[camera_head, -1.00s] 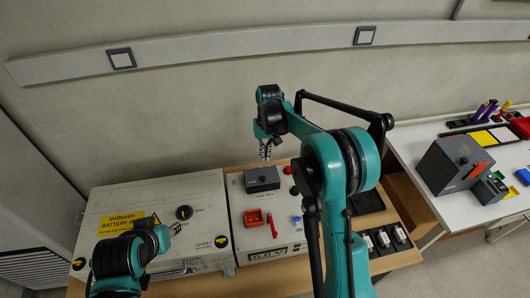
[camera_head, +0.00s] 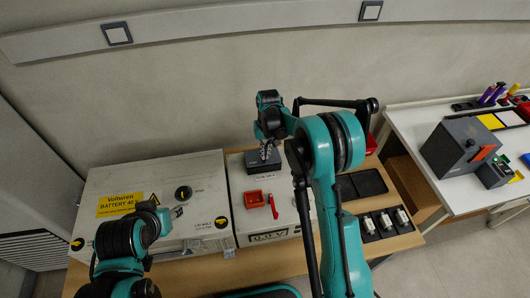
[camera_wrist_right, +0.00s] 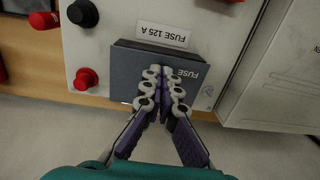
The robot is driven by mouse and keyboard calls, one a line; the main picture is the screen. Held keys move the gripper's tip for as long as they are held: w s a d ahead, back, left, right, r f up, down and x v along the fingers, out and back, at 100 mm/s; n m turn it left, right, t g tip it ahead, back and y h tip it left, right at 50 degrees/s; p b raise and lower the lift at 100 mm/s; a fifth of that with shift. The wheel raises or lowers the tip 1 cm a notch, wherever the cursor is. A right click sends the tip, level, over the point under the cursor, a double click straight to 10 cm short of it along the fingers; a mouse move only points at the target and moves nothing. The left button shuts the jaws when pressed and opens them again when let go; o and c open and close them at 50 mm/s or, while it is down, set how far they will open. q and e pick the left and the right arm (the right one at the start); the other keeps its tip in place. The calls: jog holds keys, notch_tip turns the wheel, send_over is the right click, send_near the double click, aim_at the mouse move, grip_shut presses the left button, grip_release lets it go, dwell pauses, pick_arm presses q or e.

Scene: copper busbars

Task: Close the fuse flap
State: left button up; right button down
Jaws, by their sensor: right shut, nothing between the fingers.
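The fuse flap (camera_head: 257,167) is a dark grey plate on the white panel, beside the label FUSE 125 A. It fills the middle of the right wrist view (camera_wrist_right: 125,72), where lettering shows near its right edge. My right gripper (camera_head: 266,151) is shut and empty. In the right wrist view its paired fingertips (camera_wrist_right: 163,85) are together in front of the plate's face; whether they touch it is unclear. How far the flap stands open cannot be told. My left gripper (camera_head: 178,211) is small and partly hidden by its own arm; its finger state is unclear.
A white battery box (camera_head: 150,180) is to the left. Several fuse-like blocks (camera_head: 385,222) sit at right.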

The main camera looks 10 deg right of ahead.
jog(key=shift+s+f+b, duration=0.25)
jog(key=shift+f+b, duration=0.35)
jog(key=shift+f, duration=0.3)
jog(key=shift+s, duration=0.3)
jog(key=shift+r+p, duration=0.35)
jog(key=shift+r, duration=0.15)
notch_tip(320, 180, up, 14)
jog(key=p, duration=0.4)
jog(key=shift+s+d+f, duration=0.25)
jog(key=shift+d, duration=0.1)
